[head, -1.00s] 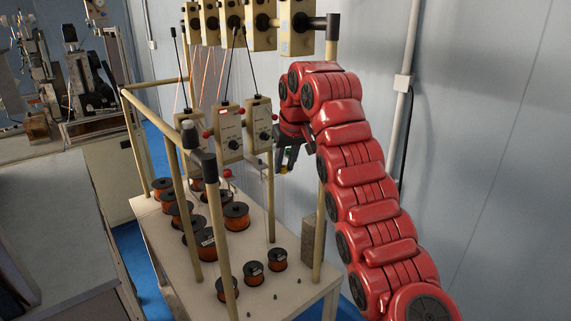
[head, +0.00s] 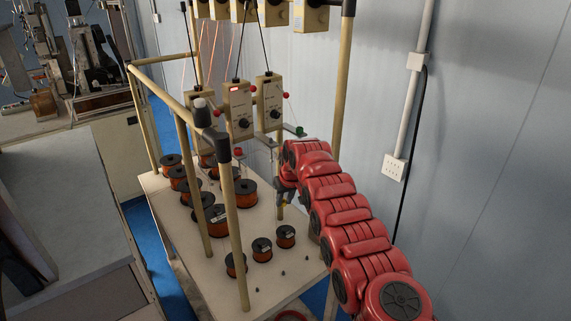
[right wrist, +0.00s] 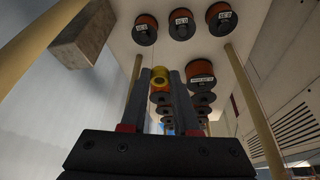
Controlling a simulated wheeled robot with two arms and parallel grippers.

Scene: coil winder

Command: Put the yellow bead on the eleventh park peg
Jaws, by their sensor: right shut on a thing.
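The yellow bead (right wrist: 160,77) is a small ring between the fingertips of my right gripper (right wrist: 161,82) in the right wrist view. That gripper is shut on it. In the head view the same gripper (head: 282,200) hangs in the air above the right side of the table, and the bead is a tiny yellow spot, partly hidden. Small dark pegs (head: 283,272) stand near the table's front edge. I cannot tell which one is the eleventh park peg. My left gripper is not in view.
Several copper wire spools (head: 262,249) stand on the pale table (head: 222,275). Upright posts (head: 229,222) frame it, and control boxes (head: 238,110) hang above. A green piece (head: 300,131) and a red piece (head: 238,152) sit near thin arms. The wall is close on the right.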

